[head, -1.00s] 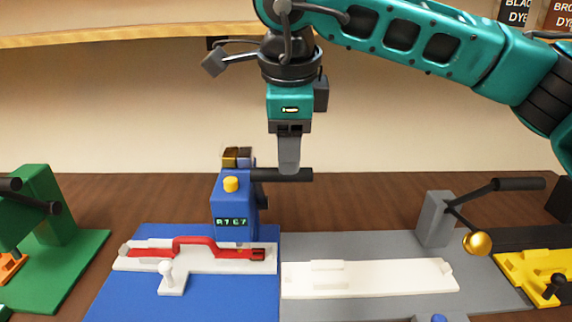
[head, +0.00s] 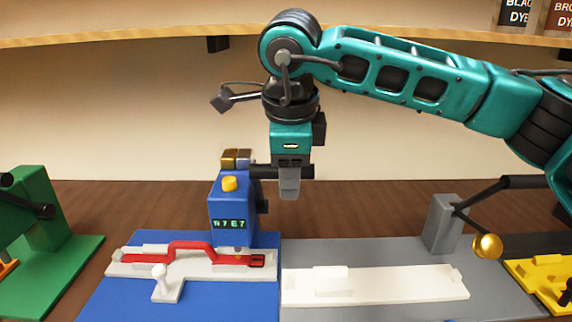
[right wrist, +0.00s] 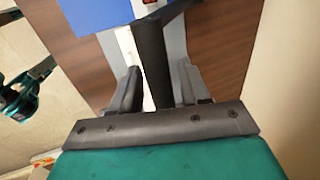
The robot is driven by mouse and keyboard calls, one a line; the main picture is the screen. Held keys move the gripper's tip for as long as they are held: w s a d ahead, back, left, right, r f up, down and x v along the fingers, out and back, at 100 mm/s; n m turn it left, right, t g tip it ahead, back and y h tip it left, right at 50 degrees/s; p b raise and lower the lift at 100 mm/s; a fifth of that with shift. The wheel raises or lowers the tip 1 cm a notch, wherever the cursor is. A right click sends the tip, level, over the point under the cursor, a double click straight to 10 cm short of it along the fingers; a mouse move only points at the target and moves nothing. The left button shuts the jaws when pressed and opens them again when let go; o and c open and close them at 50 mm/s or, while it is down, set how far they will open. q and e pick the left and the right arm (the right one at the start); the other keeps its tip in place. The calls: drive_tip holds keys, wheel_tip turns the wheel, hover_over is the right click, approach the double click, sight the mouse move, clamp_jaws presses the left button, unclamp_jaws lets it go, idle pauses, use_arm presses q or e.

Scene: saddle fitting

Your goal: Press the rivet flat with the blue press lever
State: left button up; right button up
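The blue press (head: 232,215) stands on a blue base plate with a display on its front. Its black lever (head: 263,172) sticks out to the right; it also shows in the right wrist view (right wrist: 152,60). My right gripper (head: 289,190) points down at the lever's outer part. In the right wrist view its two fingers stand either side of the lever, with gaps, so it is open around it. A red strap (head: 190,246) lies in a pale holder (head: 120,267) under the press head. I cannot make out the rivet there.
A grey plate to the right carries a white fixture (head: 375,283) and a grey post with a lever and brass ball (head: 487,246). A green press (head: 40,225) stands at far left, a yellow fixture (head: 540,285) at far right. A shelf (head: 150,33) runs above.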

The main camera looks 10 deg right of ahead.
drive_tip(key=c, duration=0.6)
drive_tip(key=shift+o, duration=0.2)
drive_tip(key=shift+s+a+f+b, duration=0.15)
drive_tip(key=shift+s+f+b, duration=0.45)
drive_tip(key=shift+b, duration=0.2)
drive_tip(key=shift+s+f, duration=0.15)
drive_tip(key=shift+s, duration=0.1)
drive_tip(key=shift+f, duration=0.1)
